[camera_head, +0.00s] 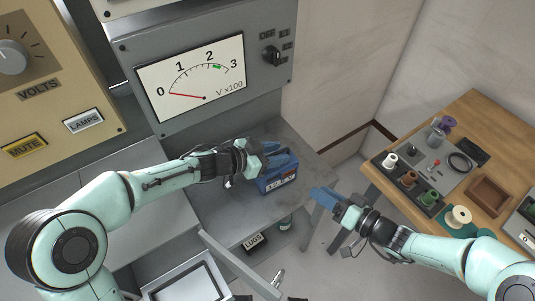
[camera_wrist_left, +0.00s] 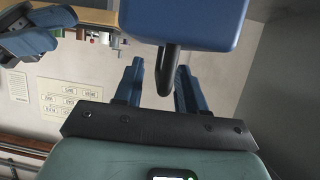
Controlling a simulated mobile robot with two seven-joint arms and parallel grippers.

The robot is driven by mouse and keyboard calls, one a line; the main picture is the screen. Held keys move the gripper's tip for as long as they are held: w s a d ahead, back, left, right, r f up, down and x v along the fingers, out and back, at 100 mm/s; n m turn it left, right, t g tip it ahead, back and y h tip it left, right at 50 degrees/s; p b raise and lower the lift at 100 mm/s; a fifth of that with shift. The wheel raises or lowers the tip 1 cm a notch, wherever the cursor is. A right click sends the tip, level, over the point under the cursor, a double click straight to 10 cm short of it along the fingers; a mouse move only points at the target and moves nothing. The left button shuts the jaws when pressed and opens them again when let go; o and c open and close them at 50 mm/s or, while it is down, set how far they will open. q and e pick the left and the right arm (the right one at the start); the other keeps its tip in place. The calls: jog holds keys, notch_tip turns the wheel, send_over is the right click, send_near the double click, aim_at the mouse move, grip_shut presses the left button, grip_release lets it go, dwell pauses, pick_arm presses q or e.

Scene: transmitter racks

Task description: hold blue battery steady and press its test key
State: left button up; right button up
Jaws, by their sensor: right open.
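The blue battery (camera_head: 279,183), a box with a pale label strip on its front, stands on the grey bench below the meter. My left gripper (camera_head: 277,160) is over its top and hides part of it. In the left wrist view the battery (camera_wrist_left: 195,20) fills the top, and a black handle-like part (camera_wrist_left: 167,72) reaches between the blue fingers. The fingers are apart, with a visible gap on the left of that part. My right gripper (camera_head: 323,196) is open and empty, right of the battery and apart from it. I cannot make out the test key.
A meter panel (camera_head: 190,80) with a dial and knob rises behind the bench (camera_head: 232,204); its needle rests near 0. A wooden table (camera_head: 480,120) with spools and a small tray stands at the right. A LUGS label (camera_head: 254,242) and an open drawer (camera_head: 185,278) are below.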

pick_arm(q)
jog(key=shift+d, duration=0.1)
grip_shut()
jog(key=shift+w, duration=0.1)
dwell(1.7)
pick_arm(e)
grip_shut()
dwell(1.6)
